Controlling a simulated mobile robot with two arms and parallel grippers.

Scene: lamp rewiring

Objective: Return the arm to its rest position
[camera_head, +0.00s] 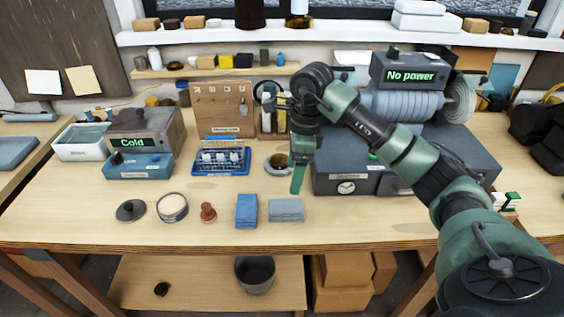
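My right arm (405,150) reaches in from the lower right, bends at the top and hangs its wrist down over the bench. Its gripper (298,180) points down above the middle of the bench, just left of the dark grey machine body. The green fingers overlap in this view, so I cannot tell whether they are open or shut. I see nothing clearly held. My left gripper is not in view.
A large grey machine (410,178) with a "No power" display (410,75) stands behind my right arm. A blue sponge-like block (246,210) and a grey block (286,210) lie near the gripper. A "Cold" unit (140,142) stands left.

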